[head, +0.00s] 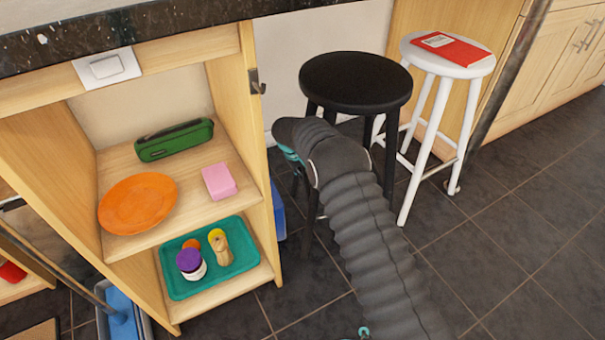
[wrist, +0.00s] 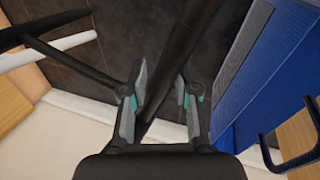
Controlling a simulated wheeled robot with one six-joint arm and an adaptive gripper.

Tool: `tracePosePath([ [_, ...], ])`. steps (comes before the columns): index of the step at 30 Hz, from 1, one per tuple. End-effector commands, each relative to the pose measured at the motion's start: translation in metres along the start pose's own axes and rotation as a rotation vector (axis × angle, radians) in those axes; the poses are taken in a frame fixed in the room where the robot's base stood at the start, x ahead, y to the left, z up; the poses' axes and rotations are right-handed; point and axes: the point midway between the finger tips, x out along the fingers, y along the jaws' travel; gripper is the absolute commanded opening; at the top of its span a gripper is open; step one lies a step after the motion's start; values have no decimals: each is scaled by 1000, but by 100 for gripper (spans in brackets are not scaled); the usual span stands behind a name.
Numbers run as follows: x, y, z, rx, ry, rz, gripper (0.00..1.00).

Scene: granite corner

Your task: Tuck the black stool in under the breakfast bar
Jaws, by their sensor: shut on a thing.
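The black stool (head: 356,82) stands upright on the dark tile floor, right of the open shelf unit. Its whole round seat shows below the front edge of the breakfast bar's dark granite top (head: 150,38) in the head view. My gripper (head: 288,155) is low beside the stool's left side, partly hidden by my own arm. In the wrist view, the gripper (wrist: 162,92) has its fingers on either side of a black stool leg (wrist: 196,28) and is shut on it. My arm covers part of the stool's legs in the head view.
A white stool (head: 440,80) with a red book (head: 453,47) on it stands close on the right. The open shelf unit (head: 262,140) stands left, holding several items. A blue object (head: 278,212) is beside it, large in the wrist view (wrist: 262,75).

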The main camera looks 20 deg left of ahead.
Motion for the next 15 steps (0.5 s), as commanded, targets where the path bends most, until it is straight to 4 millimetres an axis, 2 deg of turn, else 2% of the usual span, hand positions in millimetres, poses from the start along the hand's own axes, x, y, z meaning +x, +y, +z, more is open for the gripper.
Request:
tracePosePath([
  [1, -2, 5, 0, 0, 3, 5, 32],
  [4, -2, 5, 0, 1, 1, 4, 57],
  [5, -2, 4, 0, 1, 1, 4, 59],
  [15, -4, -2, -1, -4, 0, 2, 59],
])
